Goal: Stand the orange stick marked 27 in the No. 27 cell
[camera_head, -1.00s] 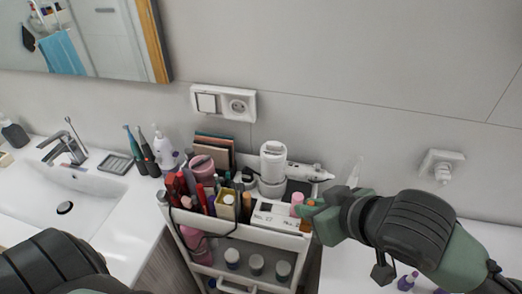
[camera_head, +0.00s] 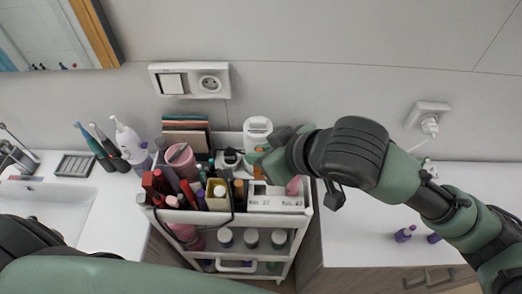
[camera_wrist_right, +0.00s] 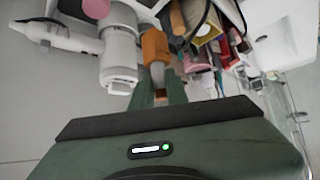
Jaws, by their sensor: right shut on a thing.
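My right gripper (camera_head: 262,158) is shut on the orange stick (camera_head: 258,172) above the cart's top tray, behind the white labelled holder (camera_head: 276,202). In the right wrist view the orange stick (camera_wrist_right: 154,45) sticks out past the green fingertips of my right gripper (camera_wrist_right: 160,88). Its number cannot be read. A pink stick (camera_head: 294,186) stands at the right of the holder and also shows in the wrist view (camera_wrist_right: 96,8). The holder's labels are too small to read surely, and my gripper partly hides its cells. My left gripper is not in view; only my left arm shows.
The white cart (camera_head: 204,216) is crowded on its left with brushes, bottles and a pink cup (camera_head: 181,160). A white hair dryer (camera_head: 257,130) stands behind the holder, close to my right gripper. The right counter (camera_head: 365,235) is mostly clear, with purple bottles (camera_head: 404,234).

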